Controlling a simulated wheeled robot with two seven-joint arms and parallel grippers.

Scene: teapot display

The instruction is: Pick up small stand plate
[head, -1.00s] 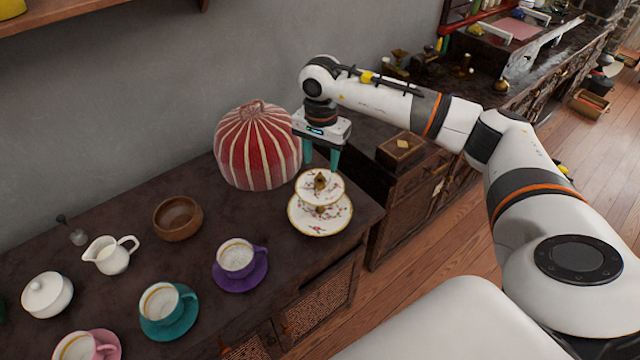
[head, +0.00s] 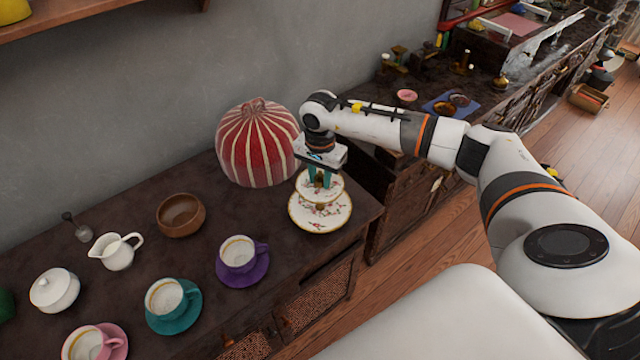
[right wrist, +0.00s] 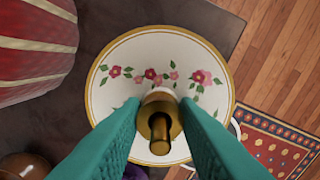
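The small stand plate (head: 339,190) is a two-tier white stand with pink flowers, gold rims and a brass knob on top. It stands upright near the right end of the dark sideboard. My right gripper (head: 319,184) points down at its top. In the right wrist view the plate (right wrist: 130,60) fills the middle, and the teal fingers of the gripper (right wrist: 160,104) are closed on both sides of the brass knob (right wrist: 161,122). The lower plate appears still on the sideboard. My left gripper is not in view.
A red-and-white striped cosy (head: 257,145) stands close to the left of the stand. A purple cup (head: 238,252), a wooden bowl (head: 180,216), a white creamer (head: 116,251) and other cups lie further left. The sideboard's right edge is close by.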

